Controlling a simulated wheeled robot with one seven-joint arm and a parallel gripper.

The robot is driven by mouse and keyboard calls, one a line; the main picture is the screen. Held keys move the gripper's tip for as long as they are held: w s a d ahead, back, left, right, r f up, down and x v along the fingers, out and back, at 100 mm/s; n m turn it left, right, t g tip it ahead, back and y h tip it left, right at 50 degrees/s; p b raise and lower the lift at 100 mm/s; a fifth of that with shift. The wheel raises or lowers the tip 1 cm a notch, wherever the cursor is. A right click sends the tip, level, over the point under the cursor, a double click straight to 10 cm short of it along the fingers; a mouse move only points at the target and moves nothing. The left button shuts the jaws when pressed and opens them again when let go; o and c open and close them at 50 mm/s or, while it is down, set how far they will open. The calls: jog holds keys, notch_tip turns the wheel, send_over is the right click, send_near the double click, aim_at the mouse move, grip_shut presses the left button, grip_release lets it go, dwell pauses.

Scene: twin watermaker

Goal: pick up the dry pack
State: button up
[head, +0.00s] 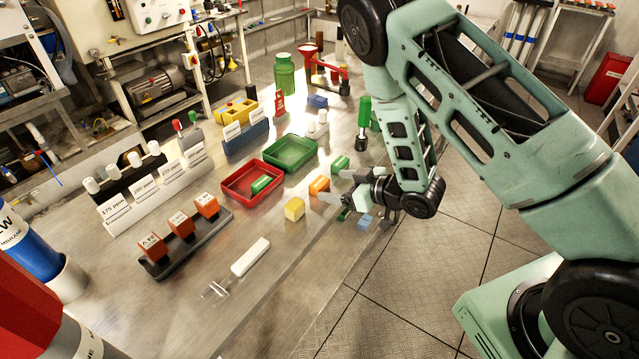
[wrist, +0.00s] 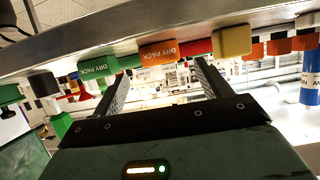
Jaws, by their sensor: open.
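Two packs labelled "DRY PACK" show in the wrist view: an orange dry pack (wrist: 160,52) and a green dry pack (wrist: 98,68), both upside down in that picture. In the head view the orange pack (head: 319,186) and the green pack (head: 340,163) lie on the metal bench near its right edge. Another green pack (head: 261,184) lies in the red tray (head: 238,198). My gripper (head: 338,187) is open and empty at the bench edge, pointing at the orange pack. In the wrist view the orange pack is between the fingers (wrist: 160,70), ahead of the tips.
A yellow block (head: 294,209) stands close to the orange pack. A green tray (head: 290,152) lies behind the red one. A white bar (head: 250,256) lies nearer the front. A green-handled tool (head: 364,120) stands beyond the packs, near my arm.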

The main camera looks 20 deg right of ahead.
aim_at(322, 184)
jog(key=shift+p+x, duration=1.1)
jog(key=shift+x, duration=1.9)
jog(key=shift+a+r, duration=0.15)
jog(key=c, duration=1.1)
